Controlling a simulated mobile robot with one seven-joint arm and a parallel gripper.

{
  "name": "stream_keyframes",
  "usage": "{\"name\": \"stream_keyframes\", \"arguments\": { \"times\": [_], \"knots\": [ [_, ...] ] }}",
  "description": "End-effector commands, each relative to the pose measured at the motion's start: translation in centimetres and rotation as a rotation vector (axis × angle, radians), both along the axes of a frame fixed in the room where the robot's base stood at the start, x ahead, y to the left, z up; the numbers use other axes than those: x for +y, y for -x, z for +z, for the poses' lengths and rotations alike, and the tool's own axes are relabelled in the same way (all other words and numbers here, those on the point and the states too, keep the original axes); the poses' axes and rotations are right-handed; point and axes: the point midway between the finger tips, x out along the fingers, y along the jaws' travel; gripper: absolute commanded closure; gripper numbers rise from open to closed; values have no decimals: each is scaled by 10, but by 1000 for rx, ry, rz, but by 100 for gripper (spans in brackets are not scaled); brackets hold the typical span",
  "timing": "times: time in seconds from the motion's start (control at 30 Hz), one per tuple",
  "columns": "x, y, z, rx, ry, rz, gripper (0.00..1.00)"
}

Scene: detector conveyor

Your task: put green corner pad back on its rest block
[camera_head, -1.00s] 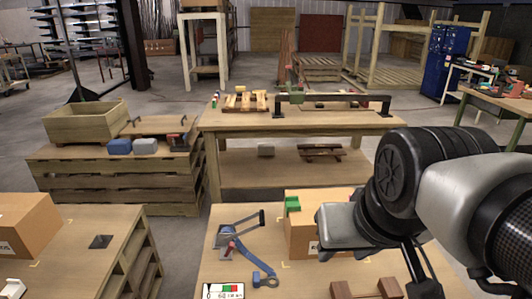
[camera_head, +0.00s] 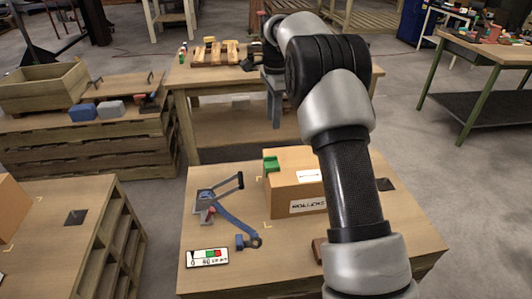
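The green corner pad (camera_head: 271,164) sits on the upper back-left corner of a brown carton (camera_head: 290,182) on the near table. My arm rises in front of the carton's right side and bends over toward the back. A grey part hanging at its far end, seemingly my gripper (camera_head: 275,112), shows beyond the carton, in front of the rear workbench. Its fingers are too small to tell open from shut, and I see nothing clearly held. I cannot make out a rest block for certain; a brown wooden piece (camera_head: 318,250) is mostly hidden behind my arm.
A blue-and-grey lever tool (camera_head: 230,215) and a gauge card (camera_head: 207,257) lie left of the carton on the near table (camera_head: 200,284). A dark square plate (camera_head: 386,184) lies to its right. Rear workbench (camera_head: 190,80) stands behind; open floor lies between.

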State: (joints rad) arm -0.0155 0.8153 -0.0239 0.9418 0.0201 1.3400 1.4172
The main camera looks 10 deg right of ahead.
Motion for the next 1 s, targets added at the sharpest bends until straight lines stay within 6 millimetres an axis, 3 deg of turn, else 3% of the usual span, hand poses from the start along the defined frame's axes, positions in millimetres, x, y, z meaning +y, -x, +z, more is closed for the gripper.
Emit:
{"name": "stream_keyframes", "arguments": {
  "times": [0.03,0.1,0.2,0.37,0.7,1.0],
  "knots": [
    [1,-9,-18,17,0,-44,70],
    [1,-15,-33,32,-1,-95,70],
    [1,-20,-46,42,-1,-137,70],
    [1,-21,-67,48,-1,-153,70],
    [1,-20,-140,49,-1,-150,70],
    [1,-21,-171,45,-1,-149,70]
  ]
}}
